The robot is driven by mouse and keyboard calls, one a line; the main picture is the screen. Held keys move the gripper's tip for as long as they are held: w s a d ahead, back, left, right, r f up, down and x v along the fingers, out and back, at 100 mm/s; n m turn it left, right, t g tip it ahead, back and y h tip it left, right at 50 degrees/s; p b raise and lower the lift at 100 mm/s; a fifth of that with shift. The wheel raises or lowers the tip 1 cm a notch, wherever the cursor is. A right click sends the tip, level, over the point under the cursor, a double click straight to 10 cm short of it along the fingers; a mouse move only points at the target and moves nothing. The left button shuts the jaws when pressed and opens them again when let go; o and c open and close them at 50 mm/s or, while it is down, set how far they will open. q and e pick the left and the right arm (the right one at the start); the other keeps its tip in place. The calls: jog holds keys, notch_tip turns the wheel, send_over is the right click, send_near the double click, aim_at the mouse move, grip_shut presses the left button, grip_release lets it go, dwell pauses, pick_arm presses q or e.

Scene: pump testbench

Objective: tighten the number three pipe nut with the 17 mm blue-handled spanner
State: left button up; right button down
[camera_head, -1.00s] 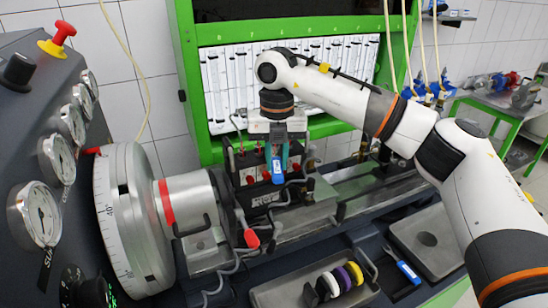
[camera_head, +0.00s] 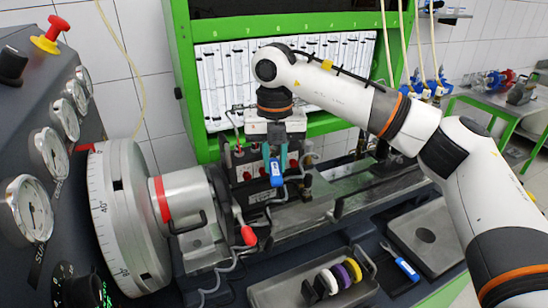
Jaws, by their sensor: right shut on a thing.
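My right gripper (camera_head: 275,156) is in the middle of the head view, pointing down at the pump. Its teal fingers are shut on a blue-handled spanner (camera_head: 276,176), whose handle hangs in front of the pump's dark body. The spanner's jaw end is hidden, so I cannot tell whether it sits on a nut. The size marking is too small to read. The pump (camera_head: 249,172) is clamped on the bench with red fittings on top. The number three pipe nut cannot be made out behind the gripper and spanner. My left gripper is out of view.
Another blue-handled spanner (camera_head: 406,268) lies at the bench's front right. A grey tray (camera_head: 275,296) holds black, white, purple and yellow rings. The large graduated wheel (camera_head: 113,220) and gauge panel (camera_head: 22,160) stand left of the pump. A flowmeter panel (camera_head: 222,85) stands behind.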

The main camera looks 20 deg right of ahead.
aim_at(277, 176)
jog(key=shift+s+a+b, duration=0.15)
jog(key=shift+s+b, duration=0.2)
jog(key=shift+s, duration=0.5)
jog(key=shift+s+a+b, duration=0.15)
jog(key=shift+s+b, duration=0.2)
jog(key=shift+s, duration=0.45)
jog(key=shift+r, duration=0.1)
jog(key=shift+s+a+r+p, duration=0.1)
jog(key=shift+s+r+p, duration=0.25)
jog(key=shift+r, duration=0.4)
jog(key=shift+s+a+r+p, duration=0.1)
jog(key=shift+s+r+p, duration=0.25)
jog(key=shift+s+r, duration=0.4)
jog(key=shift+s+a+r+p, duration=0.1)
jog(key=shift+s+r+p, duration=0.25)
jog(key=shift+r, duration=0.6)
jog(key=s+d+f+m+b, duration=0.1)
jog(key=s+f+m, duration=0.3)
jog(key=f+m, duration=0.5)
jog(key=s+d+f+m+b, duration=0.2)
jog(key=f+m, duration=0.8)
jog(key=m, duration=1.4)
jog(key=shift+s+d+f+m, duration=0.3)
jog(key=shift+s+d, duration=0.5)
jog(key=shift+s, duration=0.2)
